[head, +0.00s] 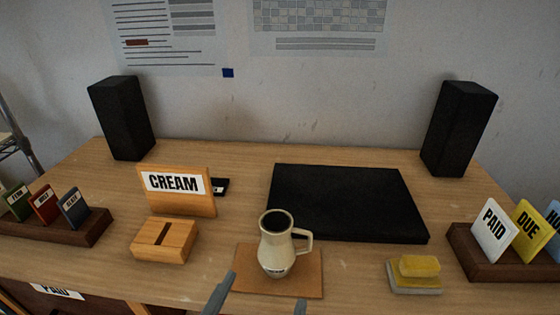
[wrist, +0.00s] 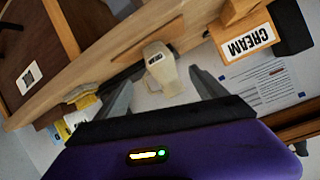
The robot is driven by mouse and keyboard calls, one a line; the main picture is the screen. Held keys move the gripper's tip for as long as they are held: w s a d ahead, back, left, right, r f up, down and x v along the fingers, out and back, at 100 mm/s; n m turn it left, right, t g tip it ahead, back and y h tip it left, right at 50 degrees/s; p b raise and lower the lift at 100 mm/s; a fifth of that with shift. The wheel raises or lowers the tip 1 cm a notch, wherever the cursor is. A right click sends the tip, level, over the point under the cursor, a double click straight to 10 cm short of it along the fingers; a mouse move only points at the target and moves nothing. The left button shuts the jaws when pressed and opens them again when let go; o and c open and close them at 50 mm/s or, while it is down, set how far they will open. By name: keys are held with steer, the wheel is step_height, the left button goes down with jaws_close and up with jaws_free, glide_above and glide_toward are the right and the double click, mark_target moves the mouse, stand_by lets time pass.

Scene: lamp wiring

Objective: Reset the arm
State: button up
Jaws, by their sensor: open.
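My gripper (head: 258,305) shows at the bottom edge of the head view, with its two fingertips spread apart. It is open and empty, in front of the desk's near edge. In the wrist view my gripper (wrist: 160,95) has a cream mug (wrist: 158,66) beyond and between its fingers, apart from them. The mug (head: 276,245) stands upright on a brown mat (head: 310,280), its handle to the right in the head view. The rest of my arm is not visible in the head view.
A wooden CREAM sign (head: 178,205) and slotted wooden block (head: 165,240) stand left of the mug. A black slab (head: 345,200) lies behind it; a yellow sponge (head: 418,266) is to the right. Card racks (head: 75,235) (head: 500,268) sit at both sides, black speakers (head: 122,118) (head: 460,130) behind.

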steer(key=w+a+r+n+t+y, duration=0.1)
steer(key=a+r+n+t+y, duration=0.25)
steer(key=a+n+y, duration=0.4)
steer(key=s+d+f+m+h, duration=0.1)
steer(key=s+d+f+h, duration=0.1)
steer(key=s+d+f, duration=0.4)
steer(key=s+d+f+m+g+h, duration=0.1)
steer(key=s+d+f, duration=0.5)
steer(key=d, duration=0.8)
steer(key=s+d+f+m+g+h, duration=0.1)
steer(key=s+d+f+h, duration=0.2)
steer(key=s+d+f, duration=0.4)
steer(key=s+d, duration=0.2)
steer(key=d, duration=0.2)
steer(key=shift+s, duration=0.3)
